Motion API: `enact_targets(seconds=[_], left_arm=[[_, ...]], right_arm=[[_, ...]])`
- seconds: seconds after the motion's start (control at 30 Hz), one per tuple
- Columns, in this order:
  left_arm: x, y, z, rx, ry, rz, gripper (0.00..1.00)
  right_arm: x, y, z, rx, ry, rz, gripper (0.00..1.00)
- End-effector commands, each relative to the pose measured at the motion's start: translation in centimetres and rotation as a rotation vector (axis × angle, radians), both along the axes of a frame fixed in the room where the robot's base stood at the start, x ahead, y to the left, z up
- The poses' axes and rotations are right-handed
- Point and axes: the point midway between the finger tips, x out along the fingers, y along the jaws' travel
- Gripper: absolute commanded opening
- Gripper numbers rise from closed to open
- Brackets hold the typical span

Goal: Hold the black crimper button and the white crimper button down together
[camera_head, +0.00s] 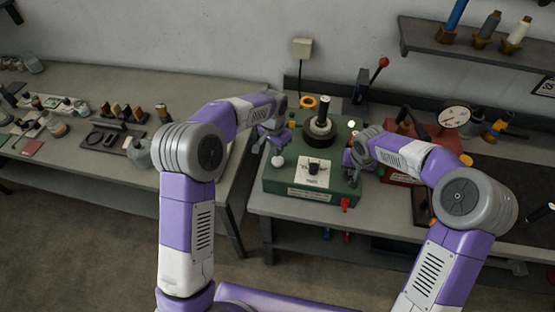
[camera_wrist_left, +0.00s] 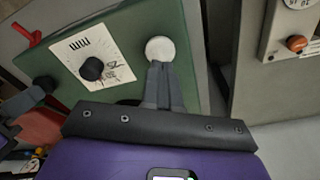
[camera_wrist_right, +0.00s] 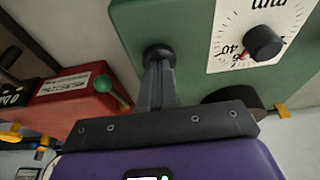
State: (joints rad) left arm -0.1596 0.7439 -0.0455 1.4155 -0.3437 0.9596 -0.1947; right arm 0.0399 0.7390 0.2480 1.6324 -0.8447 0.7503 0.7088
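The crimper is a green box (camera_head: 311,185) on the bench, with a dial knob (camera_head: 314,168) on a white plate. The white button (camera_head: 277,161) is on its left side and shows large in the left wrist view (camera_wrist_left: 160,49). My left gripper (camera_wrist_left: 159,66) has its fingers together, tips at the white button's edge. The black button (camera_wrist_right: 158,56) shows in the right wrist view; my right gripper (camera_wrist_right: 157,68) has its fingers together, tips at it. In the head view my right gripper (camera_head: 349,160) hides the black button. I cannot tell whether either button is pressed in.
A black cylinder on a round base (camera_head: 321,122) stands on the crimper's back. A red lever (camera_head: 345,204) sticks out at its front right. A red box with a green ball knob (camera_wrist_right: 107,84) stands close beside my right gripper. A gap separates the left bench (camera_head: 215,95).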

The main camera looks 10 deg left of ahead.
Motion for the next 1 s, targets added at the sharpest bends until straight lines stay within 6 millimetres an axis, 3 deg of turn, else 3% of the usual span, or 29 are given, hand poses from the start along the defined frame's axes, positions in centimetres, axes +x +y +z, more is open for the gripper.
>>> enact_targets(seconds=[0.3,1.0], left_arm=[[0.2,-0.1,-2.5,-0.001,0.001,0.002,0.00],[0.2,-0.1,-3.6,-0.001,0.001,0.002,0.00]], right_arm=[[0.0,0.0,-0.1,-0.001,0.001,0.000,0.00],[0.0,-0.1,-0.1,-0.001,0.001,0.000,0.00]])
